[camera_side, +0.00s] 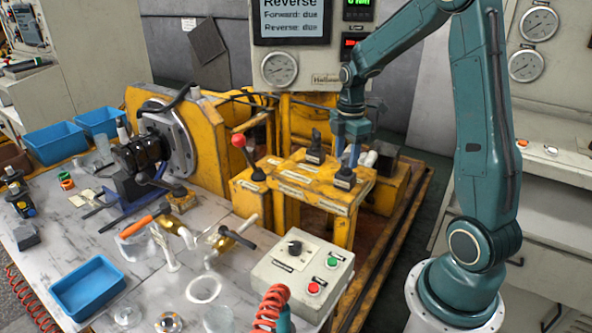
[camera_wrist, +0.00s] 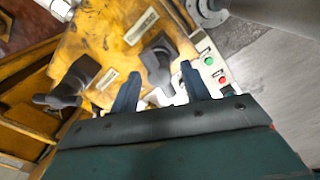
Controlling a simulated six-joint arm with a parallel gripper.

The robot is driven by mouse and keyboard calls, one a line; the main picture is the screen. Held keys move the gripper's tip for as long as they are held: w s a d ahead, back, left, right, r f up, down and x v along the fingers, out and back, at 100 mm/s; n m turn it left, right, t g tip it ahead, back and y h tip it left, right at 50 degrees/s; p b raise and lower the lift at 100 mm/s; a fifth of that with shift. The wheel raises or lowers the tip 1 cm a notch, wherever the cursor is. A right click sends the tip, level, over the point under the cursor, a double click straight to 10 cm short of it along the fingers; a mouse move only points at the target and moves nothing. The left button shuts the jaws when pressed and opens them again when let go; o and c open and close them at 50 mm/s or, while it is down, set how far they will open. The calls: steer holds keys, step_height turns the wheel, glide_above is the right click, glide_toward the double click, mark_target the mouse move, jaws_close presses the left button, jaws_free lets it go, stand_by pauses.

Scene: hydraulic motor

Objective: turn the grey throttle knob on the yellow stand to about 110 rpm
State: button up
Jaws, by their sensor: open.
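The yellow stand (camera_side: 318,190) has a flat top with two dark grey controls. One control (camera_side: 315,150) stands upright at the back of the top; the other, a grey knob (camera_side: 344,179), sits near the front right corner. I cannot tell from the labels which is the throttle. My gripper (camera_side: 346,162) points down, open, just above the front right knob. In the wrist view my gripper (camera_wrist: 160,70) has its fingers apart, with a grey knob (camera_wrist: 158,48) just beyond and between the tips. The other dark control (camera_wrist: 72,82) is to the left. Contact is not visible.
A red-ball lever (camera_side: 239,141) stands left of the stand. A control box (camera_side: 300,272) with a black knob and green and red buttons sits in front. The display (camera_side: 290,22) reads "Reverse", "Forward: due", "Reverse: due". A gauge (camera_side: 279,69) is below it.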

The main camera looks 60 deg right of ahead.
mark_target(346, 155)
steer(key=shift+r, duration=0.15)
step_height(346, 155, up, 14)
steer(key=shift+f, duration=0.25)
stand_by(0.3)
steer(key=shift+a, duration=0.15)
steer(key=s+a+m+t, duration=0.2)
steer(key=s+a+m, duration=0.4)
steer(key=a, duration=0.4)
steer(key=s+a+m+t, duration=0.3)
steer(key=s+a+m, duration=0.3)
steer(key=s+a, duration=0.3)
steer(key=shift+a+f+t, duration=0.15)
steer(key=shift+a+t, duration=0.15)
steer(key=shift+a, duration=0.7)
stand_by(1.1)
